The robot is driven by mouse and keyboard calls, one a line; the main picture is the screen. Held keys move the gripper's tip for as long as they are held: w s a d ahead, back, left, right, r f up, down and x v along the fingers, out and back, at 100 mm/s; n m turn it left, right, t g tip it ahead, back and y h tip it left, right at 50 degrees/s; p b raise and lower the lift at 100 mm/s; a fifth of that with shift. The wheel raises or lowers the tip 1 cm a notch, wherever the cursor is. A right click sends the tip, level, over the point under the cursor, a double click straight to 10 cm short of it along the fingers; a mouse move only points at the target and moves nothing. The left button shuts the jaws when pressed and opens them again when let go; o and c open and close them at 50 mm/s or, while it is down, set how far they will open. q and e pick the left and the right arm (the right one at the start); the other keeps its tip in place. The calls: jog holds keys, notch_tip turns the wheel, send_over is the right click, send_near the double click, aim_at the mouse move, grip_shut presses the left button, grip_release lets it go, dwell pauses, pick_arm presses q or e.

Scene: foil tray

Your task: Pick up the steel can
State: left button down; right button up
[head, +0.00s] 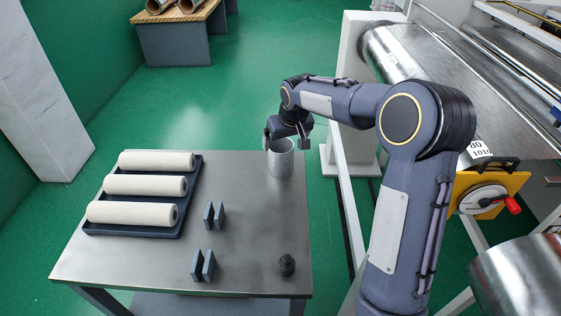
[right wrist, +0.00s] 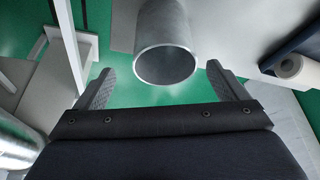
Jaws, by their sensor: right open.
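The steel can (head: 281,160) stands upright near the far right corner of the steel table (head: 250,230). Its open round top faces up. My right gripper (head: 288,138) is at the can's far side in the head view, level with its rim. In the right wrist view the can (right wrist: 166,50) appears just ahead of my right gripper (right wrist: 163,78), sideways between its two spread fingers. The fingers are apart and hold nothing. I cannot tell from the views whether a finger touches the can. My left gripper is not in view.
A dark tray (head: 90,230) with three white rolls (head: 140,186) lies on the left of the table. Pairs of dark upright plates (head: 203,265) and a small black weight-like object (head: 287,264) stand nearer. Machinery with rollers (head: 400,55) stands at the right.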

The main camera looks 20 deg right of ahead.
aim_at(281, 151)
jog(key=x, duration=0.4)
jog(key=p+x, duration=0.1)
jog(key=x, duration=0.1)
jog(key=shift+w+a+f, duration=0.1)
jog(key=shift+a+f, duration=0.15)
jog(key=shift+f, duration=0.05)
jog(key=c, duration=1.1)
